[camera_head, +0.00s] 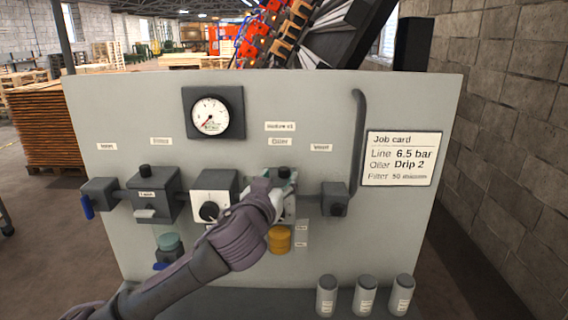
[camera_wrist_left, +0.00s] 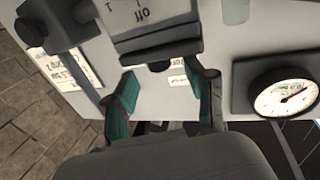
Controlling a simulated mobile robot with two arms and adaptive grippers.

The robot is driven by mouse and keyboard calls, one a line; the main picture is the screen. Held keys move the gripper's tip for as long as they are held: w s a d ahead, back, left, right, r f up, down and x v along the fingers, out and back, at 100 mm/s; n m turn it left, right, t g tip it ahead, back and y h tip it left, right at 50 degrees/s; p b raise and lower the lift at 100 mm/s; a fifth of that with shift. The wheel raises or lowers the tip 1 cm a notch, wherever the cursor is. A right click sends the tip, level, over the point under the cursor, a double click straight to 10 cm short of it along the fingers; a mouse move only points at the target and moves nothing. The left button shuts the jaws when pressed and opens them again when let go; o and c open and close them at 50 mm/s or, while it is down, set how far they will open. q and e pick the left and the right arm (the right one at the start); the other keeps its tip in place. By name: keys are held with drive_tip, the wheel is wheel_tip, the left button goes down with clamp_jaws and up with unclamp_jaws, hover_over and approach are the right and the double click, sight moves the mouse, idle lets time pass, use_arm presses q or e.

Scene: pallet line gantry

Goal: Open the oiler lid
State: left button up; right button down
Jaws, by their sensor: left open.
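The oiler sits on the grey panel right of centre in the head view, mostly hidden behind my left gripper (camera_head: 283,182). Its amber bowl (camera_head: 279,239) shows below the gripper. In the left wrist view a grey block marked "Off" (camera_wrist_left: 150,20), which looks like the oiler, is at the top with a grey slab-like lid (camera_wrist_left: 160,50) and a dark knob (camera_wrist_left: 158,66). The teal-padded fingers of my left gripper (camera_wrist_left: 166,82) are apart, one on each side of the knob. I cannot tell whether they touch it. The lid looks closed. My right gripper is not in view.
The panel also carries a gauge (camera_head: 213,112), a filter (camera_head: 153,195), a regulator (camera_head: 212,190) and an outlet block (camera_head: 335,199). A vertical pipe (camera_head: 360,140) and a job card (camera_head: 402,158) are on the right. Three grey canisters (camera_head: 366,296) stand below.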

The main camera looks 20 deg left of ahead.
sight(282, 173)
use_arm(q)
drive_tip(key=shift+w+p, duration=0.6)
drive_tip(key=shift+w, duration=1.75)
clamp_jaws()
